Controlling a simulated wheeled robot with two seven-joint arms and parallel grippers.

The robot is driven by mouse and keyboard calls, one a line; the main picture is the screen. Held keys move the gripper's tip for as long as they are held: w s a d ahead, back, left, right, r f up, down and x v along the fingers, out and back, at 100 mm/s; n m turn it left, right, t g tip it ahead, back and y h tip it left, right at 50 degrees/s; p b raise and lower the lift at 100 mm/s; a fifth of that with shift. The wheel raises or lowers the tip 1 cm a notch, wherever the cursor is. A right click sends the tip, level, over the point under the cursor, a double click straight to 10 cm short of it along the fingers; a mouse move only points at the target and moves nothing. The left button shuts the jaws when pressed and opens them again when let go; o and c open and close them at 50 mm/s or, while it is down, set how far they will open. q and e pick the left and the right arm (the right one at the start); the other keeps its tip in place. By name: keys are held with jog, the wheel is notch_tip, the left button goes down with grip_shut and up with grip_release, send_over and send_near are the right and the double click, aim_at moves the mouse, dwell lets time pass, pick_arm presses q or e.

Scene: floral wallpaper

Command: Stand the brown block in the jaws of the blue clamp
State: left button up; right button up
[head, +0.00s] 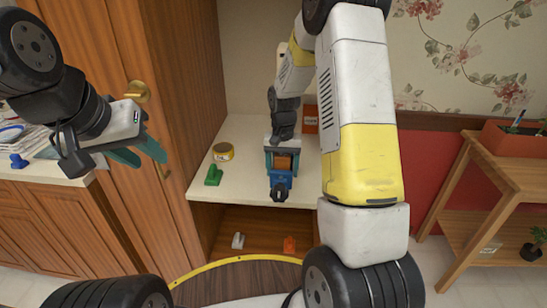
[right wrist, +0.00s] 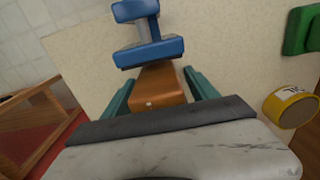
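The brown block (head: 283,162) is between the teal fingers of my right gripper (head: 282,157), over the pale shelf top. In the right wrist view the brown block (right wrist: 158,86) sits between the two fingertips (right wrist: 158,88), which look closed on its sides. The blue clamp (head: 281,183) stands just in front of the block in the head view. In the right wrist view the blue clamp (right wrist: 147,45) is just beyond the block's far end; whether they touch is unclear. My left gripper (head: 148,157) is empty, its fingers apart, near the cabinet door.
A green clamp-like piece (head: 213,175) and a yellow tape roll (head: 223,151) are on the shelf top (head: 231,190), left of the clamp. An orange-red box (head: 310,118) is behind. A whitish piece (head: 238,241) and an orange piece (head: 289,244) are on the lower shelf.

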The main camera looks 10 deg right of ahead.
notch_tip(320, 180, up, 12)
jog(key=shift+r, duration=0.25)
jog(key=s+r+n+t, duration=0.1)
jog(key=s+r, duration=0.3)
jog(key=s, duration=0.4)
jog(key=s+a+r+n+t+y, duration=0.1)
jog(key=s+r+t, duration=0.2)
jog(key=s+r, duration=0.2)
jog(key=s+a+r+n+t+y, duration=0.1)
jog(key=s+r, duration=0.3)
jog(key=s, duration=0.7)
jog(key=shift+s+r+n+t, duration=0.15)
jog(key=shift+r+n+t, duration=0.25)
jog(key=shift+t, duration=0.2)
